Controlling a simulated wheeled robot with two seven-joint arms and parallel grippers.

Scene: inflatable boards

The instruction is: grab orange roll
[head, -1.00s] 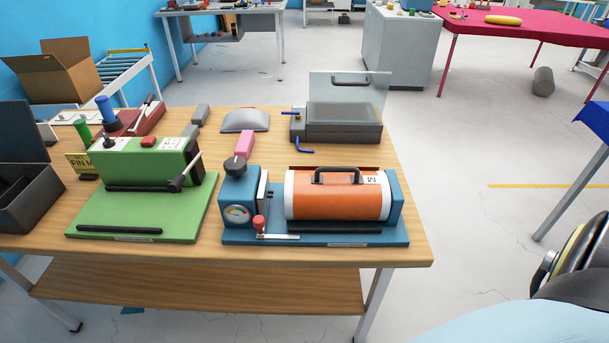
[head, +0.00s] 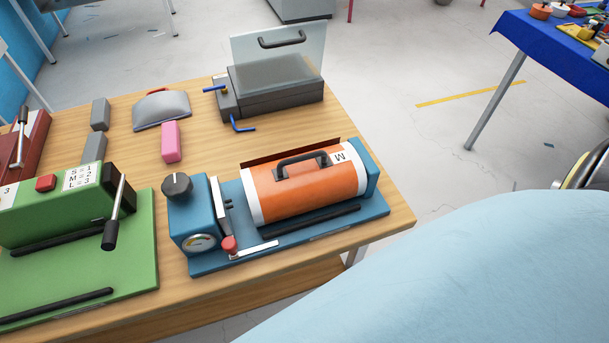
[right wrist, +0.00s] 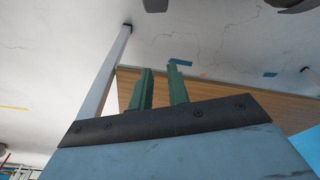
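The orange roll (head: 305,188) has white ends, a black handle on top and an "M" label. It lies in a blue machine (head: 290,240) with a dial and a gauge, near the right front of the wooden table (head: 385,222). My right gripper (right wrist: 160,72) shows only in the right wrist view. Its two green fingers stand apart with nothing between them. It is away from the roll, with floor, a table leg and a wooden surface beyond it. My left gripper is not in view.
A green machine (head: 60,225) with a lever stands left of the blue one. Behind are a pink block (head: 172,142), grey blocks, a grey domed piece (head: 162,110) and a dark case (head: 270,90) with a raised clear lid. A blue-covered table (head: 535,35) stands at the upper right.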

